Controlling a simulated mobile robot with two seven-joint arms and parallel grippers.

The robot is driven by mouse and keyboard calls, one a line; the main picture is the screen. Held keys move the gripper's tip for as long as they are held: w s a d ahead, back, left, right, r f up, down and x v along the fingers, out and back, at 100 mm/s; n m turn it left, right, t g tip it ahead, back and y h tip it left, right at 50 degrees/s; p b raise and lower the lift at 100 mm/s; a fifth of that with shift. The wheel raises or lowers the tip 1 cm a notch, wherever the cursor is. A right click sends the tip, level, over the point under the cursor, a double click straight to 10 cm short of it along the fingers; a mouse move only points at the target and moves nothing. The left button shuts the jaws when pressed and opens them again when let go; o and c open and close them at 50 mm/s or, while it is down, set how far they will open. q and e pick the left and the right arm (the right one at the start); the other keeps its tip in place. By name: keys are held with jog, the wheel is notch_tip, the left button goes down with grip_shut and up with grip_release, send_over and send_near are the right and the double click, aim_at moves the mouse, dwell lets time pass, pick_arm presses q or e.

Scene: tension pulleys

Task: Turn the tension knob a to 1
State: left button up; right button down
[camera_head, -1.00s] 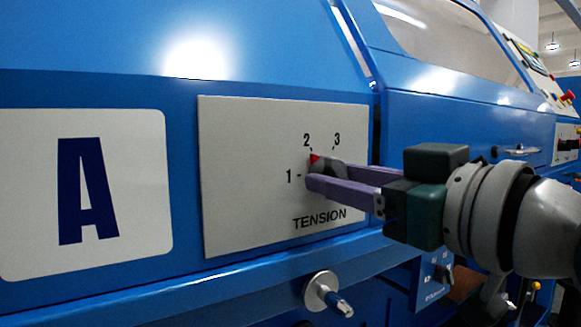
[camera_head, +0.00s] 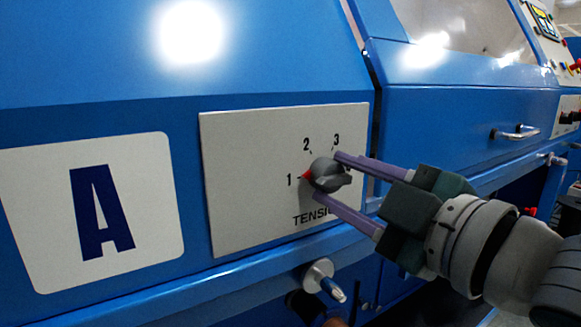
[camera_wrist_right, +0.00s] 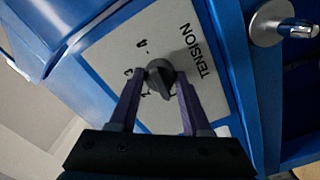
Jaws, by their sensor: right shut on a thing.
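The tension knob a (camera_head: 328,174) is dark grey with a red pointer tip, on a light plate (camera_head: 240,210) marked 1, 2, 3 and TENSION. The red tip points left, at the mark beside 1. My right gripper (camera_head: 331,177) has its two purple fingers on opposite sides of the knob, one above right and one below, shut on it. In the right wrist view the knob (camera_wrist_right: 160,76) sits between the fingertips, with its far side partly hidden. My left gripper is not in view.
A white plate with a blue letter A (camera_head: 100,215) is left of the tension plate. A metal crank-like fitting (camera_head: 322,280) sticks out below the panel. A silver handle (camera_head: 515,132) is on the blue machine at right.

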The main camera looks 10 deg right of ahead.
jog(key=shift+n, duration=0.6)
jog(key=shift+c, duration=1.8)
grip_release()
jog(key=shift+s, duration=0.1)
jog(key=shift+s+d, duration=0.1)
jog(key=shift+s, duration=0.15)
jog(key=p+v, duration=0.1)
jog(key=v, duration=0.8)
jog(key=shift+r, duration=0.1)
